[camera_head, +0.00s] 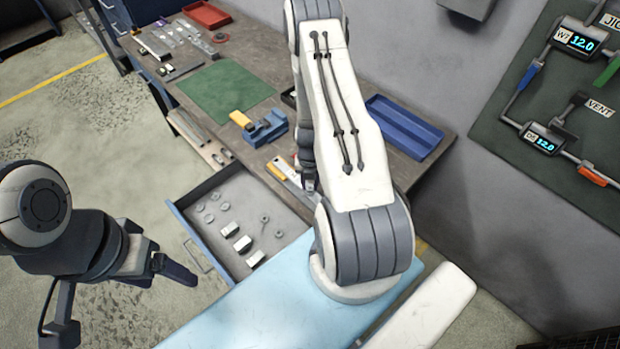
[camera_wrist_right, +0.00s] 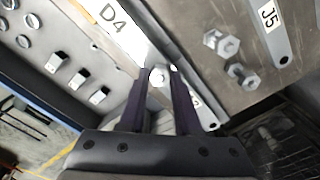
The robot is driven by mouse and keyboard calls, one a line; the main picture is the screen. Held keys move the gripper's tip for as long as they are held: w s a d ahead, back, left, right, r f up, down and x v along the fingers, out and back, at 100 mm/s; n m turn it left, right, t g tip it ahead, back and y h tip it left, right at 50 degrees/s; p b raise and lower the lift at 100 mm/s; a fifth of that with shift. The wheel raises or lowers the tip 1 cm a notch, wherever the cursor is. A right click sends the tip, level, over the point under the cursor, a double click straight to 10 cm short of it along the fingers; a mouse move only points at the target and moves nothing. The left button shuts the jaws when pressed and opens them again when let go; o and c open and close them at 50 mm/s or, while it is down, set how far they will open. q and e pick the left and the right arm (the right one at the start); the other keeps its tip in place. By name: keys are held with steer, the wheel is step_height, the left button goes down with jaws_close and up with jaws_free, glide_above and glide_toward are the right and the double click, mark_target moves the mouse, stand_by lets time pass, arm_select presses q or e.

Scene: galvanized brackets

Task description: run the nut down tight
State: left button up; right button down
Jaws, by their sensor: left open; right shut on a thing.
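My right gripper (camera_wrist_right: 161,72) has its two dark fingers close together on a small silvery piece (camera_wrist_right: 157,76); I cannot tell whether it is a nut or the end of a tool. In the head view the right gripper (camera_head: 308,184) is at the bench's front edge, partly hidden by my arm. A flat grey bar (camera_wrist_right: 207,118) with a hole at its end lies beside the fingers. My left gripper (camera_head: 165,271) is open and empty, left of the drawer.
An open drawer (camera_head: 182,212) holds rings, nuts and white-topped blocks. On the bench stand a blue vise (camera_head: 267,129), a green mat (camera_head: 226,92), a blue tray (camera_head: 405,127) and a red tray (camera_head: 206,15). A bar marked J5 (camera_wrist_right: 272,35) lies near the nuts. A board with displays hangs right.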

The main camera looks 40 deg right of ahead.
steer(key=m, duration=0.8)
steer(key=shift+m, duration=0.4)
steer(key=c, duration=0.8)
jaws_free()
